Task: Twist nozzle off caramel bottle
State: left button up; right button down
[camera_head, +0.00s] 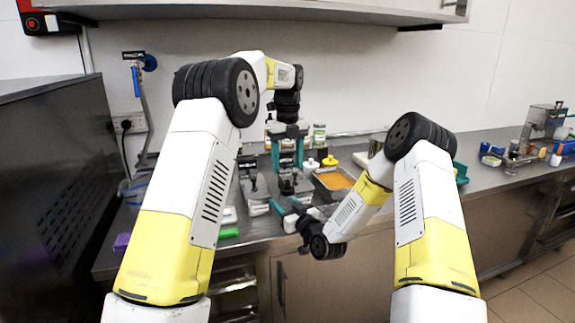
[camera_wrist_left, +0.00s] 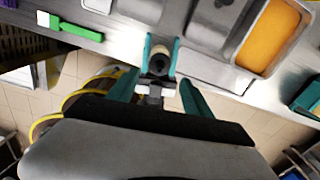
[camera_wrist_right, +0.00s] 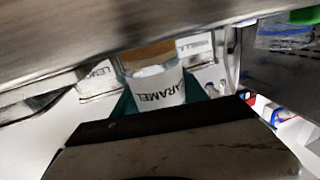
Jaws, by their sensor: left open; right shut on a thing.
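The caramel bottle (camera_wrist_right: 158,88) has a white label reading CARAMEL and a tan band. My right gripper (camera_head: 287,207) is shut on it over the counter's front edge. In the left wrist view the bottle (camera_wrist_left: 160,52) is seen from above between the right gripper's teal fingers, with a dark round part, apparently the nozzle (camera_wrist_left: 158,64), on top. My left gripper (camera_head: 288,155) points down from above with its teal fingers apart. In the left wrist view its open fingers (camera_wrist_left: 160,92) lie either side of the bottle's line. I cannot tell whether they touch the nozzle.
A metal pan (camera_head: 318,184) of orange contents stands to the right on the counter. White-topped (camera_head: 311,164) and yellow-topped (camera_head: 330,161) bottles stand behind. A green-handled tool (camera_wrist_left: 70,27) lies near the front edge at left. A dark steel cabinet (camera_head: 50,190) blocks the far left.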

aim_at(287, 189)
pick_arm(q)
jog(key=shift+f+m, duration=0.2)
jog(key=shift+m, duration=0.5)
notch_tip(287, 189, down, 8)
jog(key=shift+r, duration=0.2)
